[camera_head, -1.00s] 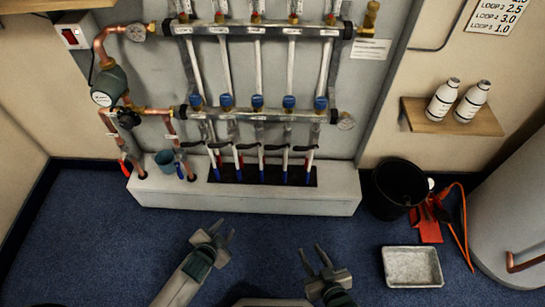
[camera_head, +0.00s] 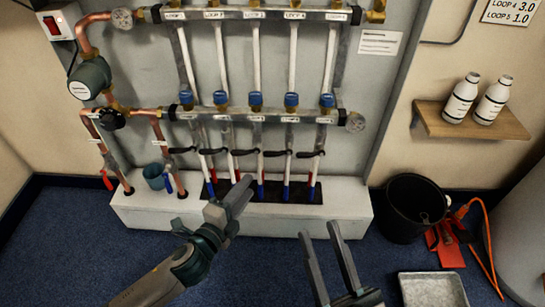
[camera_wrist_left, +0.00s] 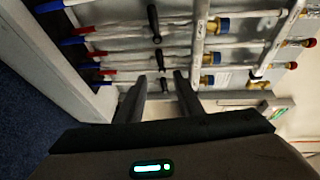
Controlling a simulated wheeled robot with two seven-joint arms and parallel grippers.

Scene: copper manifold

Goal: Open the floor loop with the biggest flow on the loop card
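The loop card (camera_head: 512,12) is at the top right of the head view, its top cut off; the readable lines are loop 4 at 3.0 and loop 5 at 1.0. The copper manifold's lower bar (camera_head: 270,116) carries several blue caps (camera_head: 255,99). Below it a row of black lever handles (camera_head: 244,152) sits on the loop pipes. My left gripper (camera_head: 246,188) is in front of the pipe bottoms, apart from the levers; its fingers are open and empty in the left wrist view (camera_wrist_left: 163,84). My right gripper (camera_head: 318,232) is open and empty, lower and to the right.
A white plinth (camera_head: 145,208) runs below the manifold. A black bucket (camera_head: 412,225), a red tool (camera_head: 445,245) and a grey tray (camera_head: 432,290) are on the floor at right. Two white bottles (camera_head: 461,98) stand on a wooden shelf (camera_head: 440,120). A blue cup (camera_head: 154,177) stands on the plinth.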

